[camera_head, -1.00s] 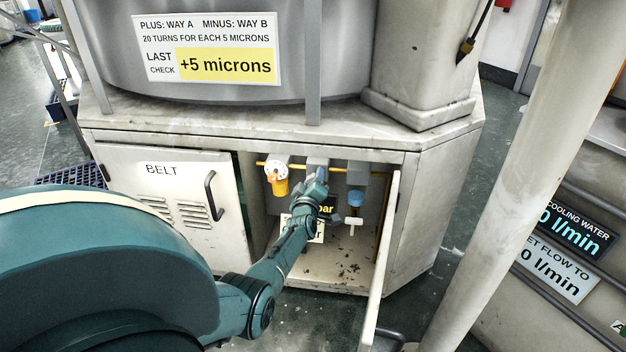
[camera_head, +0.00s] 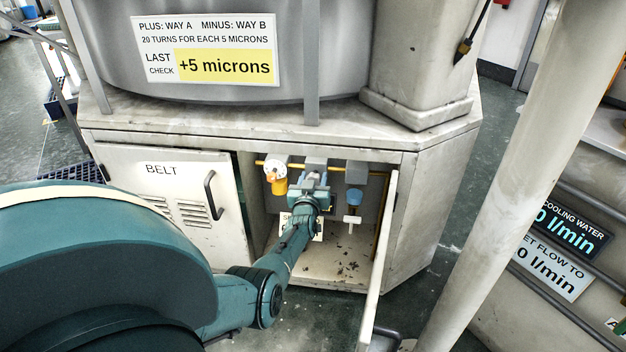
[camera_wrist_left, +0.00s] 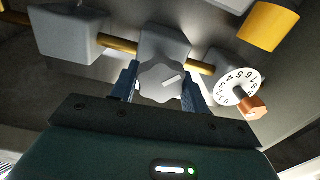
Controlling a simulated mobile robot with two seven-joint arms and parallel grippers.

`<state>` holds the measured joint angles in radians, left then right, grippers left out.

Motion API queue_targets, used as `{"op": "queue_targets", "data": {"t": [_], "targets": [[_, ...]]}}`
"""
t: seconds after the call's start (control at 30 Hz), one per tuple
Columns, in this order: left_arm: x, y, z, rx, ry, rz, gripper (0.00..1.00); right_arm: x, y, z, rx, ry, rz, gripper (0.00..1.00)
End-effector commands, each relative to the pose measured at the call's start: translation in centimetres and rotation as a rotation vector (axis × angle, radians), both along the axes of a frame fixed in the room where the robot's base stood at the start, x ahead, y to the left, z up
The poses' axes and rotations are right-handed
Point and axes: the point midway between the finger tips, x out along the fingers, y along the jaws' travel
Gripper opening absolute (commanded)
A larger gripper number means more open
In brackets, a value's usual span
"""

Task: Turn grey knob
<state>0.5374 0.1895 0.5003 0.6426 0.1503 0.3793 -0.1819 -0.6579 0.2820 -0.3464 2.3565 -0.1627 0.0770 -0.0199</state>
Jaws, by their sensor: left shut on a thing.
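The grey knob (camera_wrist_left: 160,82) is a lobed disc with a pale line across its face, seen in the left wrist view. It sits in front of a grey block (camera_wrist_left: 165,42) on a yellow pipe. My left gripper (camera_wrist_left: 161,88) has one blue finger on each side of the knob and is shut on it. In the head view my left gripper (camera_head: 317,186) is inside the open cabinet (camera_head: 330,270) at the middle block, and the knob is hidden behind it. My right gripper is not in view.
A white numbered dial with an orange pointer (camera_wrist_left: 255,107) is close beside the knob. A blue-topped part (camera_head: 355,195) with a white handle hangs to the right. The open cabinet door (camera_head: 380,265) stands to the right of my arm.

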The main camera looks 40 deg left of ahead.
Motion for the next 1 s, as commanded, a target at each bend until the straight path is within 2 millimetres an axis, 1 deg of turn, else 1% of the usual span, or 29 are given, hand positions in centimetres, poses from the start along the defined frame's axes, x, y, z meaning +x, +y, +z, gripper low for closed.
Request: {"op": "queue_targets", "data": {"t": [0.3, 0.77, 0.8, 1.0], "targets": [[0.02, 0.01, 0.06, 0.081, 0.052, 0.001, 0.23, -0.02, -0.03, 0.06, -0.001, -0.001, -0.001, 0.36], [0.03, 0.0, 0.07, 0.091, 0.057, 0.001, 0.23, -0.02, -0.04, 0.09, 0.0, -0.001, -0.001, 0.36], [0.03, 0.0, 0.07, 0.091, 0.057, 0.001, 0.47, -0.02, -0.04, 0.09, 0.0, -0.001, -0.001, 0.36], [0.04, -0.01, 0.06, 0.091, 0.057, 0.001, 0.64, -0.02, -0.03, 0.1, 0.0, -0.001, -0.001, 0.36]]}}
